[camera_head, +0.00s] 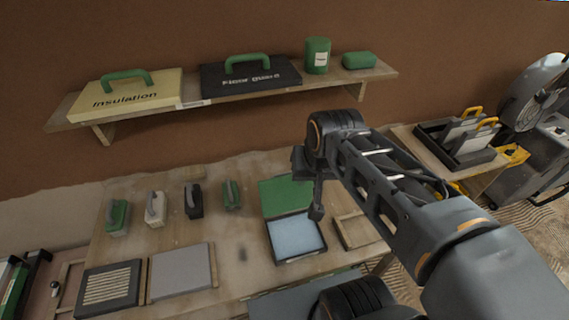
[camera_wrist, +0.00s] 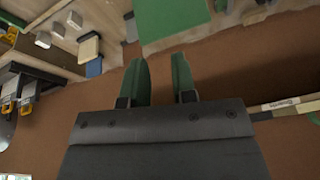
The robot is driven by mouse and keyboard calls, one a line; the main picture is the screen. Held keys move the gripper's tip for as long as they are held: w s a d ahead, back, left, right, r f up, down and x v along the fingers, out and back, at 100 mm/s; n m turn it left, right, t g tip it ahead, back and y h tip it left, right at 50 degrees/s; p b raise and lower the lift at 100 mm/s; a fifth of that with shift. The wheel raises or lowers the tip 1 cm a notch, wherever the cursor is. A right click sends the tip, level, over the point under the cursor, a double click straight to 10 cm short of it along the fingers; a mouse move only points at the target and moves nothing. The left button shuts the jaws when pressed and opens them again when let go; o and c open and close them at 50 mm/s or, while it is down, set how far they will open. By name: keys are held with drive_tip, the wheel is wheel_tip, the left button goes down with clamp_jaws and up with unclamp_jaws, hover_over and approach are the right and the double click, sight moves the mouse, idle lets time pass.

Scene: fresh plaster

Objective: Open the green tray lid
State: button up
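The green tray lid (camera_head: 287,196) stands raised at the back edge of a dark tray (camera_head: 295,258) on the wooden bench. The tray shows a pale blue inside (camera_head: 295,236). My gripper (camera_head: 317,211) hangs just right of the lid in the head view, above the tray's right side. In the wrist view, my gripper (camera_wrist: 161,62) has its two green-padded fingers apart, with nothing between them. A green panel, likely the lid (camera_wrist: 172,18), lies beyond the fingertips. I cannot tell whether a finger touches it.
A wooden frame (camera_head: 347,241) lies right of the tray, and a grey board (camera_head: 181,271) lies left. Several handled tools, including a green one (camera_head: 232,195), stand at the bench's back left. A wall shelf (camera_head: 210,107) above holds boxes and a green can (camera_head: 317,55).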

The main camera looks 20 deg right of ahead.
drive_tip(key=w+d+f+m+g+y+b, duration=0.2)
drive_tip(key=w+f+m+g+b, duration=0.15)
drive_tip(key=w+m, duration=0.6)
drive_tip(key=w+d+f+m+g+y+b, duration=0.2)
drive_tip(key=w+d+f+m+g+b, duration=0.15)
drive_tip(key=w+m, duration=0.6)
drive_tip(key=n+t, duration=0.1)
drive_tip(key=n, duration=0.2)
approach(285, 190)
drive_tip(key=w+f, duration=0.1)
drive_tip(key=w+a+f, duration=0.1)
drive_tip(key=f, duration=0.1)
drive_tip(key=w+a+f, duration=0.1)
drive_tip(key=f, duration=0.1)
drive_tip(key=shift+w+a+f+p, duration=0.1)
drive_tip(key=shift+w+a+p, duration=0.05)
drive_tip(key=shift+w+p, duration=0.2)
clamp_jaws()
